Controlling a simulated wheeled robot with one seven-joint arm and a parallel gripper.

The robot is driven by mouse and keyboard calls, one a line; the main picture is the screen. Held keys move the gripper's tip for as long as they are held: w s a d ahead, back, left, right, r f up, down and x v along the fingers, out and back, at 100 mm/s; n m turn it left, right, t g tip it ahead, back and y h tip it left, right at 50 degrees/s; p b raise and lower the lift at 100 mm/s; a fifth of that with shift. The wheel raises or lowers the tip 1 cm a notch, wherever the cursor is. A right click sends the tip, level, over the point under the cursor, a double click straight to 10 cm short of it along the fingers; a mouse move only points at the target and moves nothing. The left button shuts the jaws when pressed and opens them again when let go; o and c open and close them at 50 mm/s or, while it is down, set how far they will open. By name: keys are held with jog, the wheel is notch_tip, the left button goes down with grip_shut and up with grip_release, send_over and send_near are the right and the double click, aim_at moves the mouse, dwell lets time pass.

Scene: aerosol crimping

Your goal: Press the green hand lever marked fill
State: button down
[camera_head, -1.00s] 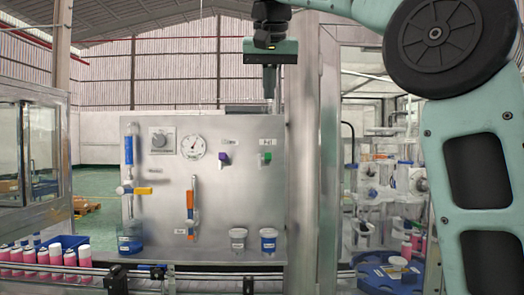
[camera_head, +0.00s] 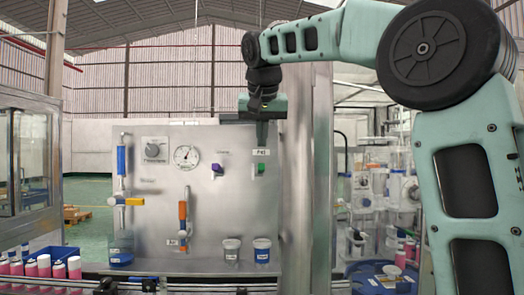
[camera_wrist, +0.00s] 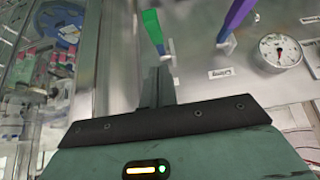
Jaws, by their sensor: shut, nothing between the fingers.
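The green hand lever (camera_head: 260,169) is on the upper right of the steel panel (camera_head: 215,215), just below a small label that reads Fill. In the wrist view the green lever (camera_wrist: 152,27) stands out from its white mount, just beyond my fingertips. My gripper (camera_head: 262,146) is shut and empty, pointing down just above the lever, over the label area. In the wrist view my gripper (camera_wrist: 161,72) shows as a narrow dark finger shape close to the lever's mount. I cannot tell whether the fingertips touch the lever.
A purple lever (camera_head: 217,170) sits left of the green one. Further left are a pressure gauge (camera_head: 187,157), a dial and valves with yellow and orange handles. Cups stand along the panel's bottom. A steel post (camera_head: 308,190) rises at the panel's right.

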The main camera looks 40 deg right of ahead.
aim_at(259, 170)
jog(key=shift+s+a+f, duration=0.1)
jog(key=shift+s+f, duration=0.05)
jog(key=shift+f, duration=0.4)
jog(key=shift+s+a+f, duration=0.1)
jog(key=shift+s+f, duration=0.05)
jog(key=shift+f, duration=1.25)
